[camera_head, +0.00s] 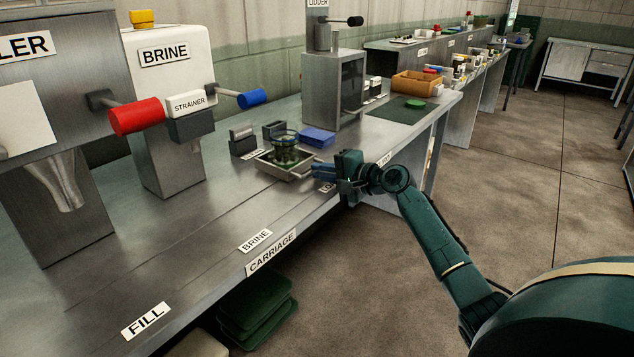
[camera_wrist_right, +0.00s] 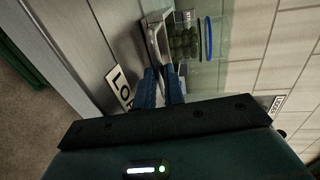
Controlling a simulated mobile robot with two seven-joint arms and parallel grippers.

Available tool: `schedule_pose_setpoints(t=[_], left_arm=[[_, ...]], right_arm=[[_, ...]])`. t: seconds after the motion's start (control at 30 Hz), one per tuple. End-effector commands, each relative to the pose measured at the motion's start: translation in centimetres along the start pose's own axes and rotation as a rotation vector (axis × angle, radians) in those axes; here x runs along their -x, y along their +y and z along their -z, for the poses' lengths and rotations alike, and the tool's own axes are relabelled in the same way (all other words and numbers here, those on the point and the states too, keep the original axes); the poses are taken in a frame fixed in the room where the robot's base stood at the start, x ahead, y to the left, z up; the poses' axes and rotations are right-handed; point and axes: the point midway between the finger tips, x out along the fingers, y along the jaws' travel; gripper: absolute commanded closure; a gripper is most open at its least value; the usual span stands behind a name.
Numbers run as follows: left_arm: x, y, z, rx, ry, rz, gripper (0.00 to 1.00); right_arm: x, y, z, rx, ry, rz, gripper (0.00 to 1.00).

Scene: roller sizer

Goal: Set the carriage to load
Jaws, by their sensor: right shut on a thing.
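The carriage (camera_head: 279,173) is a shallow metal tray on the counter, beside the LOAD label (camera_head: 327,187). A clear jar (camera_head: 284,148) with green contents stands in it. In the right wrist view, the carriage's metal handle (camera_wrist_right: 152,42) shows just beyond the fingertips, with the jar (camera_wrist_right: 184,44) behind it. My right gripper (camera_head: 325,172) reaches in from the right with its blue fingers at the carriage's right end. It is shut on the carriage's handle; the exact contact is partly hidden by the fingers. My left gripper is not in view.
BRINE (camera_head: 254,241) and FILL (camera_head: 145,320) labels mark the counter's front edge, above the CARRIAGE label (camera_head: 272,253). The counter there is clear. A blue block (camera_head: 317,136) and a lidder (camera_head: 333,85) stand behind.

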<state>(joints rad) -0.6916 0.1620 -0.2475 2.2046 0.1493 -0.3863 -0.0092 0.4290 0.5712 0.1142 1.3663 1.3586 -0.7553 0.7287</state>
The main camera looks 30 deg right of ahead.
Motion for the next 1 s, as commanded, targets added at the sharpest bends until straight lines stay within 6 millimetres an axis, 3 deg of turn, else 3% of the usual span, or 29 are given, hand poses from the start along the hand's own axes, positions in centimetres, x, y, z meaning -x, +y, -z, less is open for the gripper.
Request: schedule_pose_setpoints(t=[0.37, 0.4, 0.47, 0.73, 0.87, 1.0], left_arm=[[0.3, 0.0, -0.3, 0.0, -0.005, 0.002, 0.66], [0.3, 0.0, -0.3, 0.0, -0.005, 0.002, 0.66], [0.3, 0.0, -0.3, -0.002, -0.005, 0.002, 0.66], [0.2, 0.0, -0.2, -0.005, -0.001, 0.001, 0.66], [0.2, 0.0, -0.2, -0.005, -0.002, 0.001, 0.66], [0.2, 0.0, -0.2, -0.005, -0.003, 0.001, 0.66]], right_arm=[[0.2, -0.2, 0.6, 0.002, 0.011, 0.003, 1.0], [0.2, -0.2, 0.6, 0.002, 0.012, 0.004, 0.86], [0.1, -0.2, 0.6, 0.002, 0.011, 0.004, 0.81], [0.2, -0.1, 0.3, 0.001, 0.006, 0.002, 0.8], [1.2, 0.0, 0.4, 0.002, 0.006, 0.0, 0.8], [3.8, 0.1, 0.4, 0.004, 0.007, -0.001, 0.8]])
